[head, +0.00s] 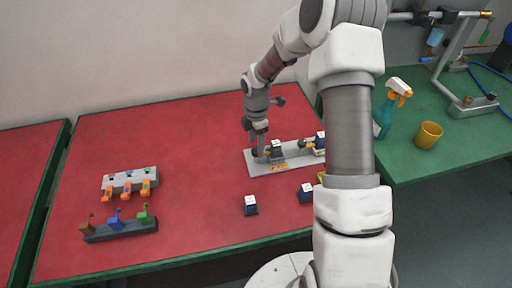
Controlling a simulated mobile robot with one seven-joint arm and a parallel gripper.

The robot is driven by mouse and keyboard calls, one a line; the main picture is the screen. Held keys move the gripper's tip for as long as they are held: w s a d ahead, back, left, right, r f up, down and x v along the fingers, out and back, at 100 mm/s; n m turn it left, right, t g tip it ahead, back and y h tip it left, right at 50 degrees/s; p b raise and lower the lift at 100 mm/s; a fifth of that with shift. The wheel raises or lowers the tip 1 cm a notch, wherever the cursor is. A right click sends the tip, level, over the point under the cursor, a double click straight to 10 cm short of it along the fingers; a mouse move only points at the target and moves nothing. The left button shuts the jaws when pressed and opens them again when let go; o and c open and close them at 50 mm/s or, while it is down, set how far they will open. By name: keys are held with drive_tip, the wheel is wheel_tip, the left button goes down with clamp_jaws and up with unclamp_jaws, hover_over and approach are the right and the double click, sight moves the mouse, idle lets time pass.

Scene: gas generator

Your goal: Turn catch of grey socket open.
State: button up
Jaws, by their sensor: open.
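A grey plate (256,168) with sockets lies on the red table, right of centre. A dark grey socket block with a white top (276,145) stands on its left part, with an orange piece (279,167) in front. I take this block to be the grey socket, but its catch is too small to make out. My gripper (260,154) points down at the left end of the plate, just left of the block. It is open; whether it touches anything cannot be told. My arm hides the plate's right end.
Dark blue blocks with white tops (250,206) (306,193) stand in front of the plate. At left are a grey rack with orange parts (130,181) and a dark rack with coloured levers (121,231). A spray bottle (384,118) and yellow cup (428,135) stand on the green table.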

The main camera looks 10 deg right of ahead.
drive_tip(key=shift+f, duration=0.95)
clamp_jaws()
